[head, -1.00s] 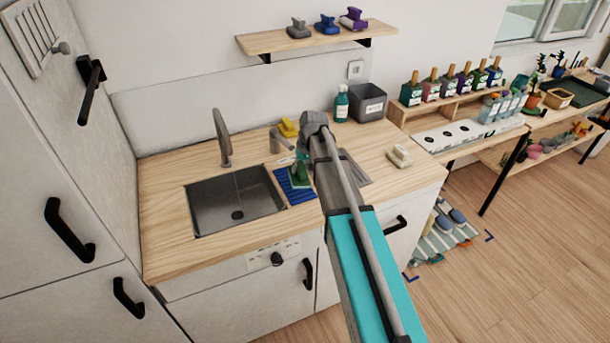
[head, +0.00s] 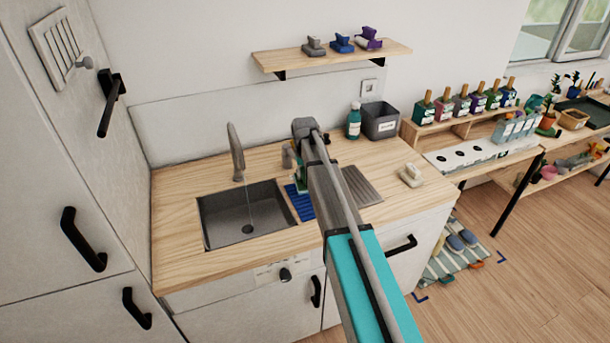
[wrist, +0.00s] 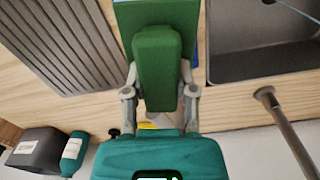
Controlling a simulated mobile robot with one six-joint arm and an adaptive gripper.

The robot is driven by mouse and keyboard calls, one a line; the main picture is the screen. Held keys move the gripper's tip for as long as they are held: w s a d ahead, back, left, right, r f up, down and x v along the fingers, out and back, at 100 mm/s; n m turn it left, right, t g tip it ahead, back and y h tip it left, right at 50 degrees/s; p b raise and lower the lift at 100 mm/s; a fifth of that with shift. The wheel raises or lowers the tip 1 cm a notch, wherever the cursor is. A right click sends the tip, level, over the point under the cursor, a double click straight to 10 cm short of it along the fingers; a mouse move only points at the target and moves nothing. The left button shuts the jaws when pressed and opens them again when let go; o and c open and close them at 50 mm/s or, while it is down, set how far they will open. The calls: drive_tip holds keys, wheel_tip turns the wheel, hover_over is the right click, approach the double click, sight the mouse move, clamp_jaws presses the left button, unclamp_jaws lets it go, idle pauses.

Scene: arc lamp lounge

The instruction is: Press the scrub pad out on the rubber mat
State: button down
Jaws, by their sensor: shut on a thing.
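The green scrub pad (wrist: 157,50) fills the top middle of the wrist view, with a narrower raised block between my fingers and a wider slab beyond it. My gripper (wrist: 159,78) is shut on that block. In the head view my arm hides most of the gripper, and only a sliver of the green pad (head: 303,182) shows beside it. The blue rubber mat (head: 303,207) lies on the counter right of the sink, partly hidden by my arm. The pad is over or at the mat; I cannot tell whether they touch.
The sink (head: 215,225) with its grey tap (head: 236,155) is left of the mat, and a thin stream shows below the tap. A grey ridged drainboard (head: 362,186) is on the right. A soap bottle (head: 354,122), a dark bin (head: 380,124) and a pale block (head: 411,175) stand nearby.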

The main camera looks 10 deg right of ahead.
drive_tip(key=shift+f, duration=0.15)
drive_tip(key=shift+f+b, duration=2.85)
drive_tip(key=shift+b, duration=0.1)
drive_tip(key=c, duration=0.9)
unclamp_jaws()
clamp_jaws()
drive_tip(key=shift+f+b, duration=0.45)
drive_tip(key=shift+f, duration=0.05)
drive_tip(key=shift+s, duration=0.1)
